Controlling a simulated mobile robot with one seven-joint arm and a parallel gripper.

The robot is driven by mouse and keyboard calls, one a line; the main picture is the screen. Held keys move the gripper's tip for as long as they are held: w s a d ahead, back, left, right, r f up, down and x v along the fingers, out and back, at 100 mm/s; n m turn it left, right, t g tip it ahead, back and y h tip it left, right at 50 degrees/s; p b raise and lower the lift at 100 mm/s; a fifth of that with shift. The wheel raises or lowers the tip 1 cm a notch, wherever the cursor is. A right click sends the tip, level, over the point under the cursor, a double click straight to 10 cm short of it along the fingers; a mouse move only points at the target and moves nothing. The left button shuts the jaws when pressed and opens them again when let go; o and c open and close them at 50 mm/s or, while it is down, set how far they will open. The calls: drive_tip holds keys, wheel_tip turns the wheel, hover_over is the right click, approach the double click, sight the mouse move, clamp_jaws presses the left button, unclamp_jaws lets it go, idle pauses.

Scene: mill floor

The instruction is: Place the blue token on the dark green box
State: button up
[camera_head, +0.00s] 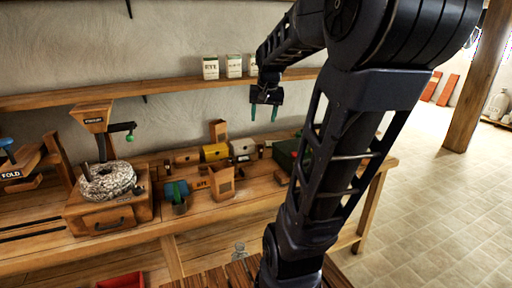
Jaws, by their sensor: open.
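The dark green box (284,155) stands toward the right end of the wooden workbench, and my arm hides its right part. I cannot make out a blue token for certain. A blue-teal piece (176,189) shows on the bench behind a small dark cup, but its shape is unclear. My gripper (263,117) hangs in the air in front of the wall, just below the shelf and above the back of the bench. Its two teal fingers point down and stand apart, with nothing seen between them.
A stone hand mill (108,182) on a drawer base stands at the left of the bench (225,208). Wooden bins (221,183), a yellow canister (214,152) and a pale one (242,147) crowd the middle. Labelled packets (210,68) stand on the shelf. The tiled floor (440,220) at right is clear.

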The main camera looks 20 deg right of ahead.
drive_tip(key=s+a+f+n, duration=0.2)
drive_tip(key=s+a, duration=0.2)
drive_tip(key=s, duration=0.2)
drive_tip(key=s+a+f+n+t, duration=0.1)
drive_tip(key=s+a+f+n, duration=0.1)
drive_tip(key=s+a, duration=0.2)
drive_tip(key=s, duration=0.3)
drive_tip(key=shift+s+a+f, duration=0.2)
drive_tip(key=shift+a+f, duration=0.1)
drive_tip(key=shift+f, duration=0.05)
